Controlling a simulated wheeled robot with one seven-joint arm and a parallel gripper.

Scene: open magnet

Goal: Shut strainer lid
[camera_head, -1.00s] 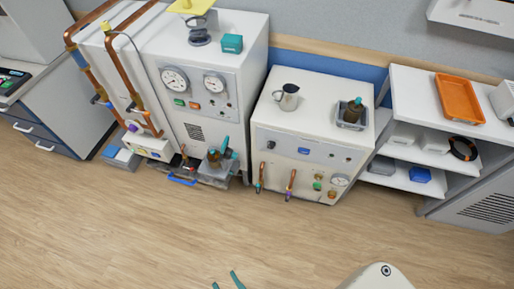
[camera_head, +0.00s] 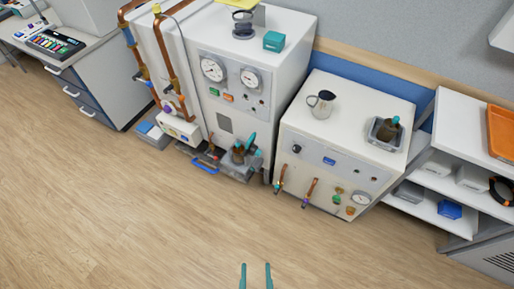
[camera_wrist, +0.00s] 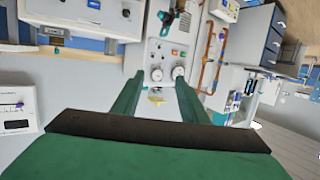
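No part is clearly recognisable as the strainer or its lid. Copper pipes (camera_head: 178,62) run down the left machine to a small white box (camera_head: 180,130) with coloured fittings near the floor. A tall white cabinet with gauges (camera_head: 232,75) stands beside it. A dark strapped-looking item (camera_head: 243,24) and a yellow piece sit on its top. My gripper (camera_head: 256,274) is open and empty over bare floor, well short of the machines. In the wrist view my gripper (camera_wrist: 158,85) has its fingers apart, with the gauge cabinet (camera_wrist: 165,52) far beyond them.
A lower white machine (camera_head: 345,120) carries a jug (camera_head: 321,103) and a grey tray (camera_head: 372,134). Its front has small copper taps. A grey tray with bottles (camera_head: 240,172) sits low before the tall cabinet. Shelves (camera_head: 435,170) stand right. The wooden floor (camera_head: 120,215) in front is clear.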

